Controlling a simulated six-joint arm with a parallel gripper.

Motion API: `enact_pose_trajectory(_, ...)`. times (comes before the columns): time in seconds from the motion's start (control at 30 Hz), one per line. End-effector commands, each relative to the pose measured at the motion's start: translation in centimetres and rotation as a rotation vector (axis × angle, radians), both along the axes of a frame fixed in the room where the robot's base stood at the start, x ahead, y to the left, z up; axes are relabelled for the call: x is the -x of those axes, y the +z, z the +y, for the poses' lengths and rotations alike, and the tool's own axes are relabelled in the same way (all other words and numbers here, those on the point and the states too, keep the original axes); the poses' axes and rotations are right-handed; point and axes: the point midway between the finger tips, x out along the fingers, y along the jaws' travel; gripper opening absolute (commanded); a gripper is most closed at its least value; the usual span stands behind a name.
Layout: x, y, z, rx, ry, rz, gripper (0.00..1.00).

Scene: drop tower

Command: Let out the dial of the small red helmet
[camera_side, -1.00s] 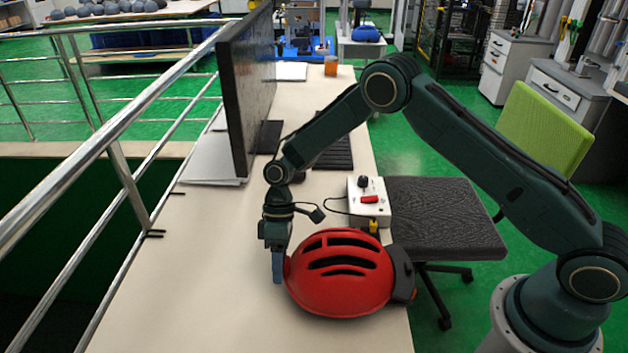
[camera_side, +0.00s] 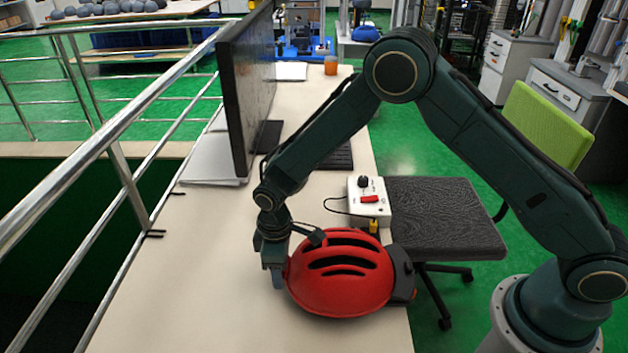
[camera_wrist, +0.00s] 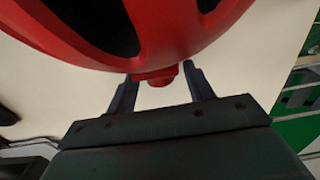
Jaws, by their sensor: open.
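The small red helmet (camera_side: 341,283) sits on the desk near its right edge, with dark vents across its shell. In the wrist view the red shell (camera_wrist: 215,38) fills the top, and a small red knob, the dial (camera_wrist: 162,76), sticks out from its rim. My gripper (camera_side: 277,280) is at the helmet's left end, pointing down. In the wrist view my gripper (camera_wrist: 159,88) is open, with one finger on each side of the dial and visible gaps between. In the side view the dial is hidden behind my gripper.
A white control box (camera_side: 369,196) with a black knob and red switch stands behind the helmet. A monitor (camera_side: 245,90) and keyboard (camera_side: 337,157) are farther back. A metal railing (camera_side: 120,150) runs along the left. The desk's front left is clear.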

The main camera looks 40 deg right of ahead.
Motion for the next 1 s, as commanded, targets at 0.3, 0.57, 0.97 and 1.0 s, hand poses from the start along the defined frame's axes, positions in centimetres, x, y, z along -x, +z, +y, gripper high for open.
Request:
enact_pose_trajectory(0.3,-0.1,4.5,0.0,0.001,-0.001,-0.006,0.52)
enact_pose_trajectory(0.57,-0.2,8.2,-0.1,0.001,-0.001,-0.005,0.52)
enact_pose_trajectory(0.97,-0.2,13.8,-0.1,0.001,-0.001,-0.005,0.52)
enact_pose_trajectory(1.0,-0.1,14.3,-0.2,0.001,-0.004,-0.006,0.52)
